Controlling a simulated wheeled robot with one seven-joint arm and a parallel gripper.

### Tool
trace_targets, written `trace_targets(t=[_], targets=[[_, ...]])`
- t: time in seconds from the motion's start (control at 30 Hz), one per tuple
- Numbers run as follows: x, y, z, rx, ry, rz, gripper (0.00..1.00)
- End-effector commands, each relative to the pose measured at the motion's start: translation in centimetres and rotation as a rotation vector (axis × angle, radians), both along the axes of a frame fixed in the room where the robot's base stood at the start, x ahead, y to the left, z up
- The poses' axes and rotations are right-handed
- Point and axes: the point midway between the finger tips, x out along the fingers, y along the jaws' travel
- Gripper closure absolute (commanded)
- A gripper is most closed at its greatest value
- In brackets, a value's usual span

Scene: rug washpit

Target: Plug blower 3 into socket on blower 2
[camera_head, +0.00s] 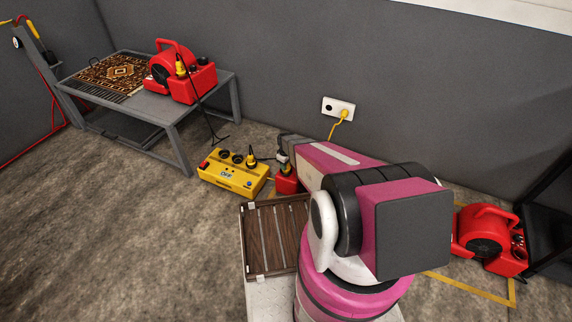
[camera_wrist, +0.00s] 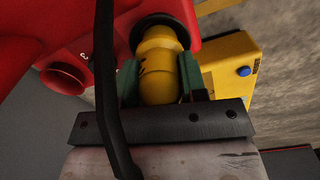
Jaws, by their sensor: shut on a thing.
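In the wrist view my gripper (camera_wrist: 160,80) is shut on a yellow plug (camera_wrist: 158,62), with one green finger on each side. The plug's far end meets a dark round ring on a red blower housing (camera_wrist: 45,35); I cannot tell whether it is seated. A small white mark on the housing is too unclear to read surely. In the head view part of this red housing (camera_head: 287,184) shows below my gripper (camera_head: 283,160), the rest hidden by my arm. Another red blower (camera_head: 186,82) with a yellow plug on it stands on the table. A third red blower (camera_head: 486,230) sits at right.
A yellow power box (camera_head: 232,178) with several outlets and a plug in one lies beside the hidden red housing. A black cable (camera_wrist: 105,90) crosses the wrist view. A grey table (camera_head: 150,103) bears a patterned rug. Left floor is clear.

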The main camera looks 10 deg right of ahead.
Motion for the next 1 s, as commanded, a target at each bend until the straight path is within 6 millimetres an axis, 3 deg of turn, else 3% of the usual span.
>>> trace_targets(t=[0.4,0.43,0.5,0.83,1.0], targets=[[0.0,0.0,-0.9,0.0,0.0,0.0,0.87],[0.0,0.0,-0.9,0.0,0.0,0.0,0.55],[0.0,0.0,-0.9,0.0,0.0,0.0,0.32],[0.0,0.0,-0.6,0.0,0.0,0.0,0.31],[-0.1,0.0,1.3,0.0,-0.003,0.0,0.31]])
